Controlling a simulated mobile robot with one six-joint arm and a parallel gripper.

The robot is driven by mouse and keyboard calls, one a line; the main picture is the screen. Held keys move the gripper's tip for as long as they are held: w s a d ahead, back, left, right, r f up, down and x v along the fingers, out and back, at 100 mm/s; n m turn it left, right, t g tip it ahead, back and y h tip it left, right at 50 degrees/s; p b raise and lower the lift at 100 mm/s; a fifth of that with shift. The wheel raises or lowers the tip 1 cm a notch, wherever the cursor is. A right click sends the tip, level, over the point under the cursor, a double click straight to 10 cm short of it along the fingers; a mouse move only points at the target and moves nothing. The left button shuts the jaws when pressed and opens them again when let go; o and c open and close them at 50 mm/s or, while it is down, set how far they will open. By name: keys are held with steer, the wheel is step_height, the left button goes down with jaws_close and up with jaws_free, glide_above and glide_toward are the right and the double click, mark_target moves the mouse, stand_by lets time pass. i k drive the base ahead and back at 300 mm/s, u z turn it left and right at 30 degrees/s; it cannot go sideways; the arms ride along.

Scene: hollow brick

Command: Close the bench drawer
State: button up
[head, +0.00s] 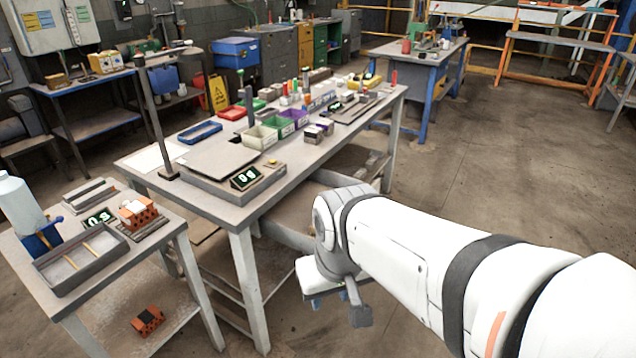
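The bench (215,205) stands in the middle of the head view, with a grey top on pale legs. Under its right-hand side a drawer (287,236) appears pulled out, with a grey wall and a brownish inside in view. My arm hides much of the drawer, including most of its front. My gripper (335,300) hangs low at the end of my white arm, close in front of the drawer area. Whether it touches the drawer cannot be told. Its fingers are small and partly hidden, so their opening is unclear.
A lamp, scale (245,177), coloured bins (262,137) and small parts crowd the bench top. A side table (130,246) at left holds a brick (137,211), tray and bottle. Another brick (148,320) lies below it. Open floor (500,170) lies to the right.

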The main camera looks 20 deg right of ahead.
mark_target(288, 221)
steer(key=z, duration=0.65)
steer(key=i, duration=1)
steer(key=k, duration=0.5)
steer(key=z, duration=0.65)
steer(key=i, duration=0.7)
steer(key=z, duration=0.2)
